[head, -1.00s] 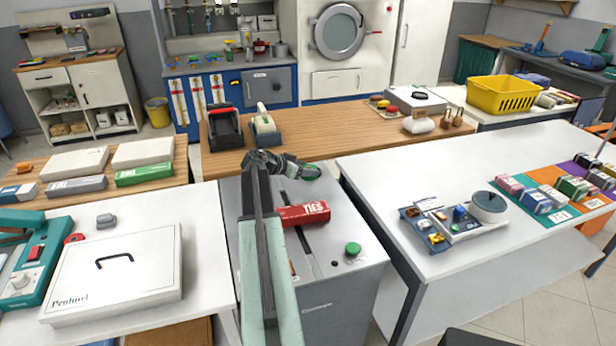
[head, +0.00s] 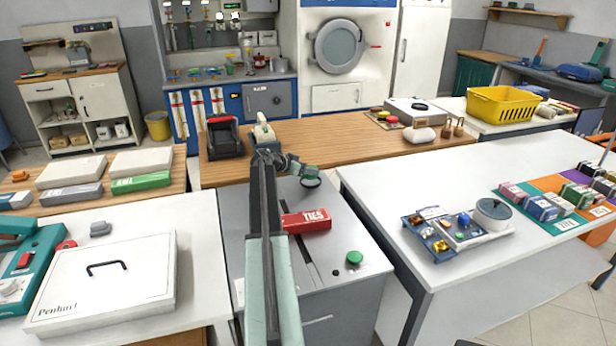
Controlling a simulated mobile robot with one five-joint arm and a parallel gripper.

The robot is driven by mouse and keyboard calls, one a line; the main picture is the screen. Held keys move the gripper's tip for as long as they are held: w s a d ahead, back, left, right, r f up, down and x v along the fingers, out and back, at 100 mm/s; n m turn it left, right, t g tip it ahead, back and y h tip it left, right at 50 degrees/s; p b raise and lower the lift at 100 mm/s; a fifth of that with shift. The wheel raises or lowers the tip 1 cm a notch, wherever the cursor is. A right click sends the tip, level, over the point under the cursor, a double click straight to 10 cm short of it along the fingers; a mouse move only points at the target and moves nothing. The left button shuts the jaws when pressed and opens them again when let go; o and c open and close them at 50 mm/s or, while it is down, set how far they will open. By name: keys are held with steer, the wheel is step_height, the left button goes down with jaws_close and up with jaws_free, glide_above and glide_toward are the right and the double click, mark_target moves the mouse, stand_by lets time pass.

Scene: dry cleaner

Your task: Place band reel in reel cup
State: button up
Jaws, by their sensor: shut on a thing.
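My gripper (head: 302,170) is at the end of my arm, above the far part of the grey cabinet top. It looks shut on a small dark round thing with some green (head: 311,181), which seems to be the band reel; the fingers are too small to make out. A round grey-white cup (head: 492,211) with a dark blue-grey top stands at the right end of the small-parts tray (head: 441,252) on the white table. It may be the reel cup, but I cannot be sure. My gripper is well to the left of it.
A red TIES box (head: 306,221) and a green button (head: 354,258) are on the grey cabinet (head: 340,291), below my gripper. A white table (head: 410,185) to the right has clear room left of the tray.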

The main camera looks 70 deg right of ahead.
mark_target(304, 176)
steer(key=shift+d, duration=0.3)
step_height(304, 176, down, 4)
steer(key=b, duration=0.4)
steer(key=shift+d, duration=0.1)
steer(key=shift+r, duration=0.25)
steer(key=shift+f, duration=0.2)
steer(key=o, duration=1.4)
